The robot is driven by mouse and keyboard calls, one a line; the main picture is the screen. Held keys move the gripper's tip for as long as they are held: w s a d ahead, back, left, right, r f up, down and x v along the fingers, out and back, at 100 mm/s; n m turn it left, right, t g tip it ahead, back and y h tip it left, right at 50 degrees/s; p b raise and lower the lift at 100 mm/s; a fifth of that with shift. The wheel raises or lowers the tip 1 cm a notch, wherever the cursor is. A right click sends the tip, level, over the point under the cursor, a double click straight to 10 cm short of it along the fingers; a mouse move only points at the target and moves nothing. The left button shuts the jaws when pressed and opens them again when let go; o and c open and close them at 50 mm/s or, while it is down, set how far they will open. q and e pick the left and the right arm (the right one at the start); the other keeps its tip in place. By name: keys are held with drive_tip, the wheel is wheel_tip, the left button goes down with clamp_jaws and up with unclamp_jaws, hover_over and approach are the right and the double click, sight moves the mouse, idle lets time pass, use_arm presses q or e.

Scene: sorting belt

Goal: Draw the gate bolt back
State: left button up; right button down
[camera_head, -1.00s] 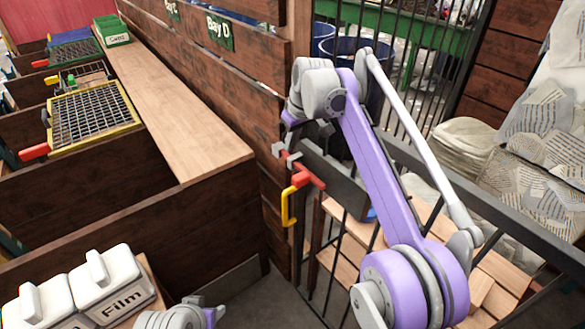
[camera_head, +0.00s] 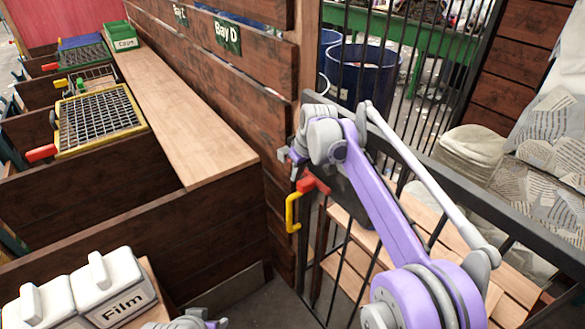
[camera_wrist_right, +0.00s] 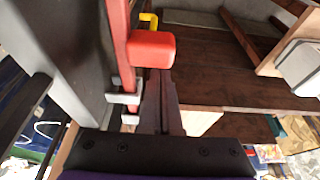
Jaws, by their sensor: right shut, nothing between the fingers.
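The gate bolt is a red bar (camera_wrist_right: 117,35) with a red knob (camera_wrist_right: 150,48), on the dark gate post in the right wrist view. In the head view its red part (camera_head: 313,186) shows just below my right gripper (camera_head: 289,160). Grey brackets (camera_wrist_right: 124,98) sit along the bar. A yellow handle (camera_head: 292,213) hangs beside it. My right gripper is shut and empty, its dark fingers (camera_wrist_right: 161,100) beside the bar with tips close to the knob; I cannot tell if they touch. My left gripper (camera_head: 190,320) only partly shows at the bottom edge.
The black barred gate (camera_head: 440,205) stands on the right, with wooden slats behind it. A plank wall (camera_head: 215,75) and a wooden ledge (camera_head: 175,115) run to the left. White bins, one marked Film (camera_head: 115,285), stand at the lower left. Papery sacks (camera_head: 535,160) lie beyond the gate.

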sight(312, 189)
drive_tip(key=shift+s+d, duration=0.15)
drive_tip(key=shift+s, duration=0.1)
drive_tip(key=shift+s+d, duration=0.3)
drive_tip(key=s+d, duration=0.1)
drive_tip(key=s, duration=0.1)
drive_tip(key=s+d+b, duration=0.1)
drive_tip(key=s+d, duration=0.1)
drive_tip(key=shift+s+f, duration=0.1)
drive_tip(key=shift+s, duration=0.15)
drive_tip(key=shift+d, duration=0.1)
